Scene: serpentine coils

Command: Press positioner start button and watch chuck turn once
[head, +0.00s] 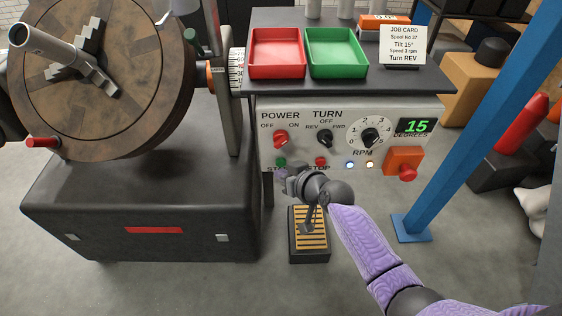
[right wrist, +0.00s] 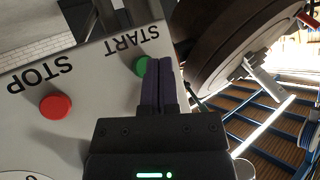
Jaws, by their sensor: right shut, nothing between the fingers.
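The green START button (head: 281,162) is at the lower left of the control panel (head: 385,115). It also shows in the right wrist view (right wrist: 142,67), partly covered by my fingers. My right gripper (head: 283,174) is shut and empty, its fingertips at the START button; I cannot tell whether they touch it. The shut fingers show in the right wrist view (right wrist: 160,68). The red STOP button (right wrist: 55,107) is to one side, clear of the fingers. The positioner's round brown table (head: 150,100) carries the chuck (head: 85,65), tilted. My left gripper is not in view.
The panel has a red POWER knob (head: 280,138), a black TURN knob (head: 325,138), an RPM dial (head: 370,138), a display (head: 414,127) reading 15 and a red emergency button (head: 408,173). A yellow-striped pedal (head: 312,240) stands below. A blue post (head: 470,120) rises at right.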

